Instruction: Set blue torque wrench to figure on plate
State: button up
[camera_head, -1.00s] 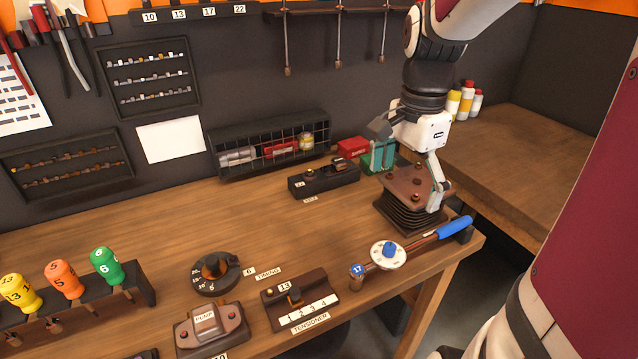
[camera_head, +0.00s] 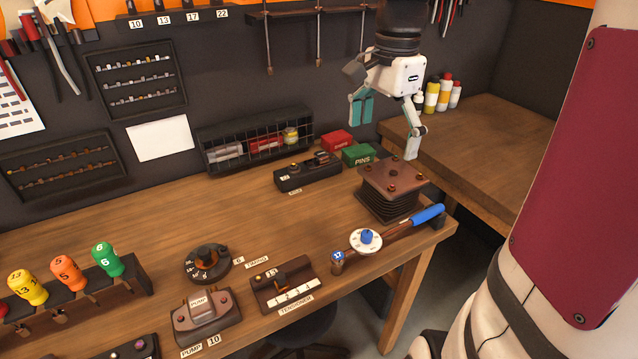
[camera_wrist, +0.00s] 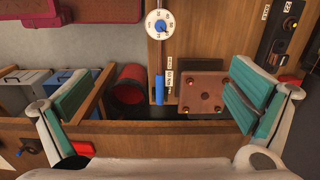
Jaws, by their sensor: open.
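The blue torque wrench lies along the front right edge of the bench, with its blue handle (camera_head: 428,214) to the right and its head, marked 17, to the left. Its white dial (camera_head: 365,241) has a blue knob in the middle. The wrist view shows the dial (camera_wrist: 160,24) with figures around its rim; the exact setting is too small to tell. Small label plates (camera_wrist: 170,84) stand beside the handle there, hard to read. My gripper (camera_head: 384,140) is open and empty above the brown bolted block, behind the wrench and apart from it.
The brown block (camera_head: 393,176) on black bellows stands just behind the wrench. A green PINS box (camera_head: 358,155) and black device (camera_head: 308,172) stand behind. The tensioner (camera_head: 284,291), timing dial (camera_head: 206,264) and pump (camera_head: 202,318) lie left. The middle of the bench is clear.

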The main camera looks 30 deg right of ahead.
jog(key=shift+r, duration=0.6)
jog(key=shift+a, duration=0.1)
jog(key=s+a+r+n+t, duration=0.1)
jog(key=s+a+n+t, duration=0.4)
jog(key=s+a+n, duration=0.7)
jog(key=a+n, duration=0.2)
jog(key=n, duration=0.3)
jog(key=shift+s+a+r+n+t, duration=0.2)
jog(key=shift+s+a+n+t, duration=0.05)
jog(key=shift+s+n+t, duration=0.1)
